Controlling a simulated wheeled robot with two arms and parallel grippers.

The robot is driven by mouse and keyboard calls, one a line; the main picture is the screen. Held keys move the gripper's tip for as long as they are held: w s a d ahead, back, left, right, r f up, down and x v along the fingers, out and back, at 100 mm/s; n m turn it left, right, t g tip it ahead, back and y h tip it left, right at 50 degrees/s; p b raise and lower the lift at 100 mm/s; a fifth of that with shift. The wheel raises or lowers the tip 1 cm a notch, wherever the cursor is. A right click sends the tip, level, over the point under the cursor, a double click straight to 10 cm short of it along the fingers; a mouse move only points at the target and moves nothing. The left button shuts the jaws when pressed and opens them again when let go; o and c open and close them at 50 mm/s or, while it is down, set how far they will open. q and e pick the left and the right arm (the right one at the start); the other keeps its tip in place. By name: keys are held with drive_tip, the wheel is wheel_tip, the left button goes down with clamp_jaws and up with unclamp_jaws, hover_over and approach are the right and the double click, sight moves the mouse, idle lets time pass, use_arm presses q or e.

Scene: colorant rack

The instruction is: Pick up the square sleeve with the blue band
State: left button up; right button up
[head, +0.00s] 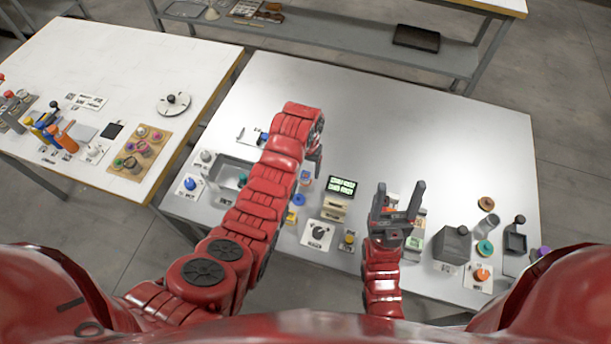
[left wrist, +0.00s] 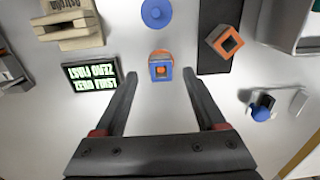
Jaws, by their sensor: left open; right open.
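The square sleeve with the blue band (left wrist: 161,75) shows in the left wrist view as a small blue-edged square with orange at its middle. It lies in the picture between the tips of my left gripper (left wrist: 160,80), which is open and empty. No contact is visible, and I cannot tell the height gap. In the head view my left gripper (head: 314,165) hangs over the table, left of the screen, and its arm hides much there. A second square sleeve, orange (left wrist: 225,41), stands on a dark strip. My right gripper (head: 400,190) is open, fingers pointing up in the picture.
A lit screen (left wrist: 92,76) stands beside the left finger, with beige blocks (left wrist: 70,25) near it. A blue disc (left wrist: 157,13) lies beyond the sleeve. A grey tray (head: 229,172) is at left. The table's far part (head: 400,120) is clear.

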sight(306, 176)
use_arm(q)
drive_tip(key=shift+f+p, duration=0.7)
drive_tip(key=shift+f, duration=1.15)
clamp_jaws()
